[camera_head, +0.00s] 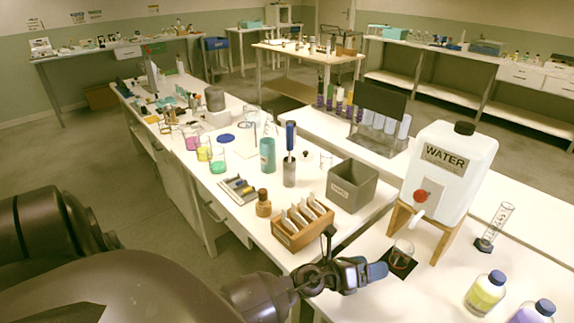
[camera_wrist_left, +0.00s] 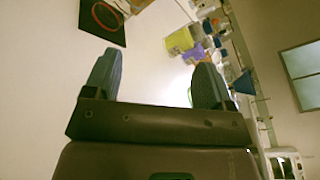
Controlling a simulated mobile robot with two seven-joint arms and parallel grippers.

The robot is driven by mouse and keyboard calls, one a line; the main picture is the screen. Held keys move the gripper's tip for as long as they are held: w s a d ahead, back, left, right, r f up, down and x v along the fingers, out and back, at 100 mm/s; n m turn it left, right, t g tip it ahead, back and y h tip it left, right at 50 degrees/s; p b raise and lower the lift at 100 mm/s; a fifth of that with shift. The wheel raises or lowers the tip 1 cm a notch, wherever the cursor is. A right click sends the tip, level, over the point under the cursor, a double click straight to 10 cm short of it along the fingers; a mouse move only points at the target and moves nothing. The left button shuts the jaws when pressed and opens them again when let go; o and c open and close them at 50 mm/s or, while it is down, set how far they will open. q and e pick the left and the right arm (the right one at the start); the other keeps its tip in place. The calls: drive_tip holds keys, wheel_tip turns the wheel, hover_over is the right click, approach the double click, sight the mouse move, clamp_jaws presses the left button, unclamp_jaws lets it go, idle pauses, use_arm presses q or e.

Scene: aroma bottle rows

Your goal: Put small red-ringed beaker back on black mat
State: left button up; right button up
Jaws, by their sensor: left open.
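The small clear beaker (camera_head: 402,252) with a red ring stands upright on the small black mat (camera_head: 399,271), in front of the water tank's wooden stand. In the left wrist view, the red ring of the beaker (camera_wrist_left: 105,16) shows at the top left over the black mat (camera_wrist_left: 92,28); the beaker's top is cut off or too faint to make out. My left gripper (camera_head: 354,266) is just left of the mat and apart from the beaker. Its two fingers (camera_wrist_left: 155,70) are spread with nothing between them. My right gripper is in neither view.
A white water tank (camera_head: 450,175) on a wooden stand (camera_head: 442,236) is behind the mat. A wooden box of slides (camera_head: 302,222) and a grey bin (camera_head: 351,188) stand left of it. Yellow (camera_head: 485,293) and purple (camera_head: 533,313) bottles and a glass cylinder (camera_head: 495,226) are at right.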

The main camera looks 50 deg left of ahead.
use_arm(q)
drive_tip(key=s+a+f+n+g+y, duration=0.2)
drive_tip(key=s+f+n+y, duration=0.1)
drive_tip(key=s+n, duration=0.8)
drive_tip(key=s+a+f+n+g+y, duration=0.1)
drive_tip(key=s+a+f+n+y, duration=0.2)
drive_tip(key=s+f+n, duration=0.3)
drive_tip(key=s+n+y, duration=0.1)
drive_tip(key=s+n, duration=0.4)
drive_tip(key=n, duration=0.9)
drive_tip(key=shift+s+a+f+n+g, duration=0.15)
drive_tip(key=shift+f+n+g, duration=0.1)
drive_tip(key=shift+n+g, duration=0.15)
